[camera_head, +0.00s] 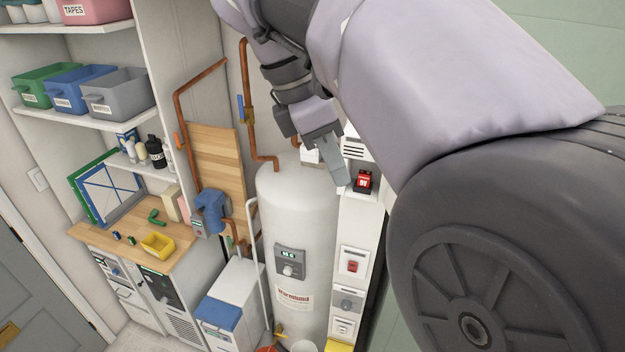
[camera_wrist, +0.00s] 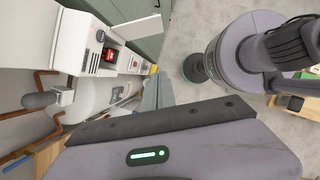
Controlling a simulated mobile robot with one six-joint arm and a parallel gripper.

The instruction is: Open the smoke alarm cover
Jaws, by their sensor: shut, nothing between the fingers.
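A white vented housing (camera_head: 355,148), likely the smoke alarm, sits high on the narrow white panel right of the tank. Just below it is a red block marked 9V (camera_head: 364,181) in a dark holder. In the wrist view, a white housing (camera_wrist: 72,42) and the red block (camera_wrist: 109,56) are at upper left. My gripper (camera_head: 338,174) is shut and empty, pointing down in front of the tank top, left of the red block. Its fingers also show in the wrist view (camera_wrist: 158,92), right of the red block.
The white tank (camera_head: 297,225) stands below my gripper, with copper pipes (camera_head: 246,90) at its left. More switch boxes (camera_head: 352,262) line the panel below. A wooden workbench (camera_head: 120,240) and shelves with bins (camera_head: 118,95) are at left. Open floor (camera_wrist: 185,40) shows in the wrist view.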

